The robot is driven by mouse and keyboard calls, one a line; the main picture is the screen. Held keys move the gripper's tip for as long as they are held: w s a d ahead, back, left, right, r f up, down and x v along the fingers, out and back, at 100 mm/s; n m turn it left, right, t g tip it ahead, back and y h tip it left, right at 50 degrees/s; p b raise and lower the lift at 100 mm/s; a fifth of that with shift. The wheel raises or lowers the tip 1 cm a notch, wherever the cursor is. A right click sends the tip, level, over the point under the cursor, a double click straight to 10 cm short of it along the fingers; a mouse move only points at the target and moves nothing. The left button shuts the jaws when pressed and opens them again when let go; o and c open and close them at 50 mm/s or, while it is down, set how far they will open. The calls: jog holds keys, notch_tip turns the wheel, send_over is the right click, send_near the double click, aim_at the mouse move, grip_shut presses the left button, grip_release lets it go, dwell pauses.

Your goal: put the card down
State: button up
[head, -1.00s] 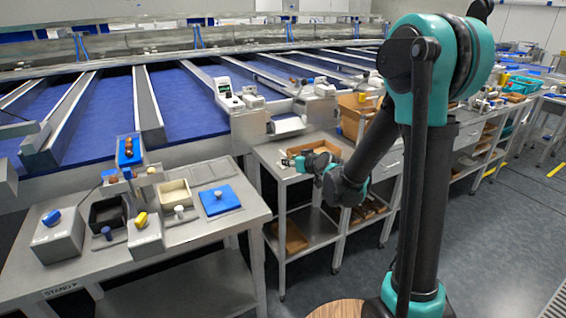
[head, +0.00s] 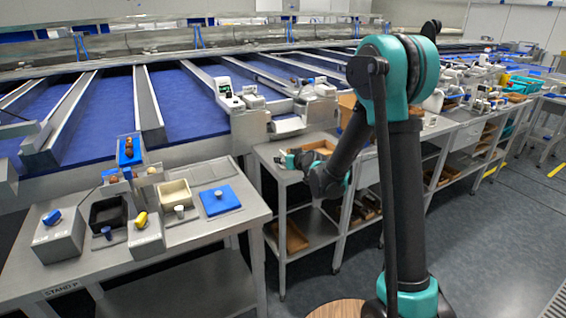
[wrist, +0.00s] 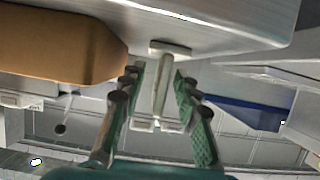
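My gripper (wrist: 160,85) is in the wrist view, with a green-padded finger on each side. The fingers stand apart. A thin pale upright piece (wrist: 161,86) with a flat pale top (wrist: 170,48) shows between them, with a visible gap on both sides. I cannot tell whether this is the card or a fixed part. In the head view my gripper (head: 287,160) is small, over the left end of the middle steel table (head: 268,152). I cannot make out a card for certain in either view.
A wooden tray (head: 318,144) lies just right of my gripper on the middle table. A nearer stand (head: 235,212) at left holds a black bin (head: 108,212), a cream bin (head: 176,193) and a blue pad (head: 220,200). A brown body (wrist: 60,45) fills the wrist view's upper left.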

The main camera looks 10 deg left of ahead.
grip_shut()
jog(key=shift+r, duration=0.1)
